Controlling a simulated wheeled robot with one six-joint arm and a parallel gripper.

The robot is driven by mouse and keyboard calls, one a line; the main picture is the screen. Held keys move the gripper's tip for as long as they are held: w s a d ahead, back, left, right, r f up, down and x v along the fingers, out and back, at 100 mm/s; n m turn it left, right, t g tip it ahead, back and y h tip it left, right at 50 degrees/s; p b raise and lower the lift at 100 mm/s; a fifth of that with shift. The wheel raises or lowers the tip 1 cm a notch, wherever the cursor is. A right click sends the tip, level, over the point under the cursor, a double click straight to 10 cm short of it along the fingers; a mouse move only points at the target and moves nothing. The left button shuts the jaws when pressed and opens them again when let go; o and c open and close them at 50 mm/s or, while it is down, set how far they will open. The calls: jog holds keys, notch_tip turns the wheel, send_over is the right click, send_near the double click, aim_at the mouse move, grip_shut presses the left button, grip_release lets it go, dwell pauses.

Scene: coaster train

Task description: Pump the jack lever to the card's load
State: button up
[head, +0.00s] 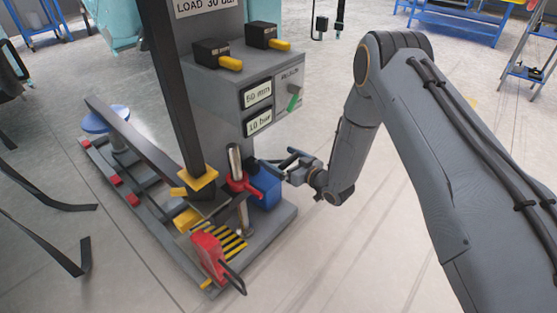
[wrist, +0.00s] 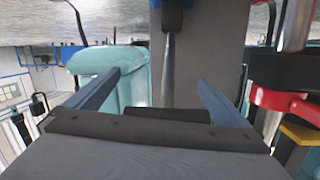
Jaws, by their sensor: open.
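The load card (head: 205,8) at the top of the grey column reads "LOAD 30 bar", its edge cut off by the frame. The blue pump body (head: 267,188) sits low on the machine, beside the red clamp (head: 243,186) and a metal post. In the wrist view a dark rod, seemingly the jack lever (wrist: 170,65), runs from a blue part at the top down between my fingers. My gripper (head: 287,163) is open at the pump's right; its fingers (wrist: 159,80) stand apart on both sides of the rod. I cannot tell whether they touch it.
The grey box shows "50 mm" (head: 257,94) and "10 bar" (head: 258,122), with a green-handled knob (head: 293,100). Two yellow-levered black units (head: 212,52) sit on top. A red block with a black handle (head: 208,252) stands at the base front.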

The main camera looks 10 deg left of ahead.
jog(key=f+p+v, duration=0.1)
jog(key=p+v, duration=0.3)
jog(key=v, duration=0.5)
dwell(0.7)
dwell(0.5)
jog(key=p+v, duration=0.2)
jog(key=v, duration=0.6)
jog(key=shift+w, duration=0.1)
